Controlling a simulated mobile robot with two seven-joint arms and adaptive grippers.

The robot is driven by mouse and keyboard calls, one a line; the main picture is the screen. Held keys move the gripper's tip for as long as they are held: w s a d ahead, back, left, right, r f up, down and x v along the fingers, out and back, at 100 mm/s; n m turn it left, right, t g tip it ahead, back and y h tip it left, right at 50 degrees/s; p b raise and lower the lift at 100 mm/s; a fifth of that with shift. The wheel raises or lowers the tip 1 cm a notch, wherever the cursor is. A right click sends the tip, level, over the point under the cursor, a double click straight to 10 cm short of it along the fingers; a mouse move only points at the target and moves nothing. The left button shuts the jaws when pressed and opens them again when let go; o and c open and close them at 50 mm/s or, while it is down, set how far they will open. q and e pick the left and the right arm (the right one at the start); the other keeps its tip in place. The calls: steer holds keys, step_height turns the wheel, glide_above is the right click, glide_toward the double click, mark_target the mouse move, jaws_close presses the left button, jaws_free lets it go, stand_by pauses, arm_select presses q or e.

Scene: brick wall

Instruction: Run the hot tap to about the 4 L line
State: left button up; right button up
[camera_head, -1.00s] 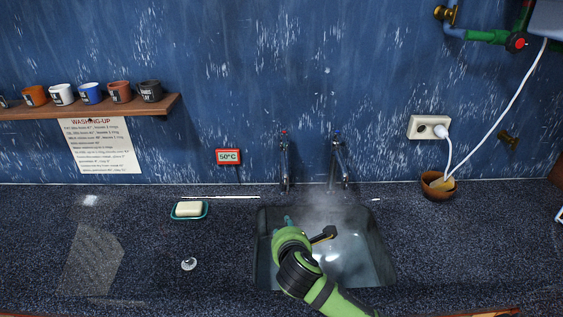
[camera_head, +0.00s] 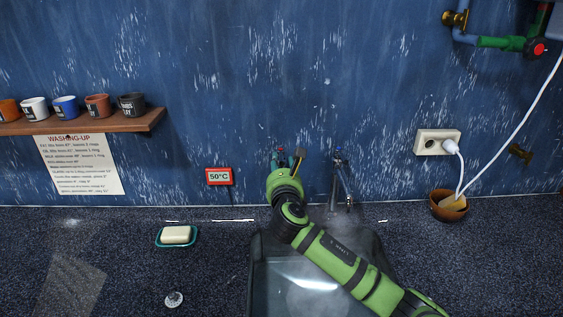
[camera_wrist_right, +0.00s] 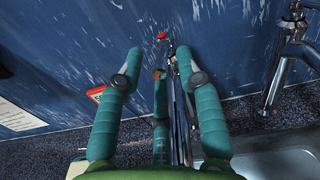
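The hot tap with a red top (camera_wrist_right: 162,36) stands at the back of the sink; in the head view my arm mostly hides it, with a bit of red showing. My right gripper (camera_head: 289,157) is at this tap. In the right wrist view the teal fingers of the gripper (camera_wrist_right: 159,60) are spread, with the tap's chrome body between them and no clear contact. The blue-marked tap (camera_head: 340,180) stands to the right. The sink (camera_head: 256,280) is partly hidden under my arm, with a bright reflection and faint haze; no litre line is readable. My left gripper is not in view.
A red-framed 50°C sign (camera_head: 219,177) hangs left of the taps. Soap on a teal dish (camera_head: 176,236) and a round plug-like piece (camera_head: 174,299) lie left of the sink. A brown bowl (camera_head: 448,207) and a socket with a white cord (camera_head: 437,143) are right.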

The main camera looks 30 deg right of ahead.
steer(key=shift+w+d, duration=0.3)
steer(key=shift+w, duration=0.15)
jaws_close()
steer(key=shift+s+d+r+n+y+p, duration=0.2)
steer(key=shift+r+n+y+p, duration=0.1)
steer(key=shift+p, duration=0.3)
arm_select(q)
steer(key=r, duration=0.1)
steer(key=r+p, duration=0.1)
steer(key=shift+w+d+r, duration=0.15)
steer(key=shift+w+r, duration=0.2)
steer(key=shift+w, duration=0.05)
arm_select(e)
steer(key=d+n+y, duration=0.1)
steer(key=y, duration=0.1)
steer(key=d+n+t+y, duration=0.1)
steer(key=n+y, duration=0.1)
steer(key=d+n+t+y, duration=0.1)
steer(key=y, duration=0.1)
steer(key=shift+s+d+f+n+y, duration=0.1)
steer(key=shift+s+f+n+y, duration=0.05)
steer(key=shift+s+n+y, duration=0.2)
